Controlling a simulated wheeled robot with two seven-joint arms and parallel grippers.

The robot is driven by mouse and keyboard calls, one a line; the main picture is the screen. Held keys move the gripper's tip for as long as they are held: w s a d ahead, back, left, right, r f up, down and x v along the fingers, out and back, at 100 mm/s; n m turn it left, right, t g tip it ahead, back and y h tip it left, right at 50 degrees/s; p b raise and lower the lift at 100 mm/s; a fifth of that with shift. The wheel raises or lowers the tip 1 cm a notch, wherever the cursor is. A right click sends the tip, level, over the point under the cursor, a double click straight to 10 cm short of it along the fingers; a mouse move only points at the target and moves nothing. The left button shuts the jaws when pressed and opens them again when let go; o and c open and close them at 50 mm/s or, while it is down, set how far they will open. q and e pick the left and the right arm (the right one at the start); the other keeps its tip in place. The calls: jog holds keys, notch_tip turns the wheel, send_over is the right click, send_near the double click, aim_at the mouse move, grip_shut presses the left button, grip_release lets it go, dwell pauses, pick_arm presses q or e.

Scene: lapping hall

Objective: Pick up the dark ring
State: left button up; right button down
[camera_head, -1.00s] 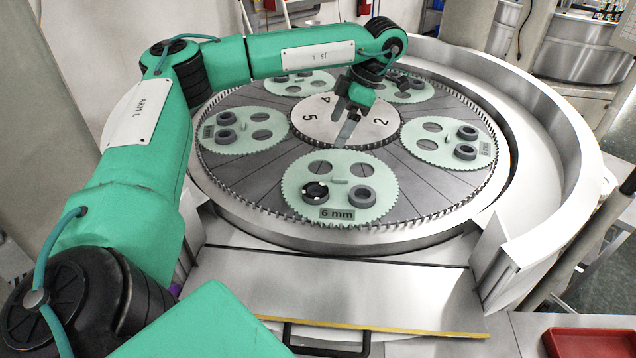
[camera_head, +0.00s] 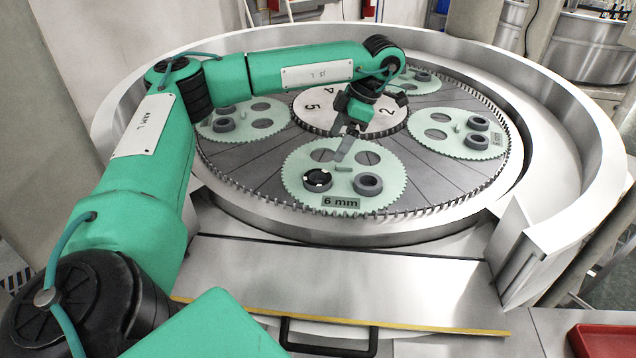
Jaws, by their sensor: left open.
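The dark ring (camera_head: 317,180) is black with a few light marks on its rim. It lies on the pale green toothed disc (camera_head: 341,216) labelled 6 mm at the front of the round table. A grey ring (camera_head: 368,184) lies to its right on the same disc. My left gripper (camera_head: 342,146) is open, with its fingers pointing down over the back part of this disc. It is behind and slightly right of the dark ring, apart from it, and nothing shows between its fingers. My right gripper is not in view.
Other toothed discs with grey rings, such as the right one (camera_head: 448,146), sit around the numbered centre plate (camera_head: 318,110). A raised metal wall (camera_head: 560,100) curves around the right side. A red tray (camera_head: 600,340) is at bottom right.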

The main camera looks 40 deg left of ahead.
aim_at(320, 172)
pick_arm(q)
jog(key=x, duration=0.4)
jog(key=shift+s+a+f, duration=0.1)
jog(key=shift+f, duration=0.25)
jog(key=shift+b+x, duration=0.3)
jog(key=shift+x, duration=0.6)
jog(key=shift+a+f, duration=0.2)
jog(key=shift+f, duration=0.2)
jog(key=shift+x, duration=1.1)
jog(key=shift+a+f+p, duration=0.3)
jog(key=shift+f+p, duration=0.05)
jog(key=shift+p, duration=0.15)
jog(key=shift+s+a+f, duration=0.15)
jog(key=shift+s+f, duration=0.05)
jog(key=shift+f, duration=0.35)
jog(key=c, duration=1.2)
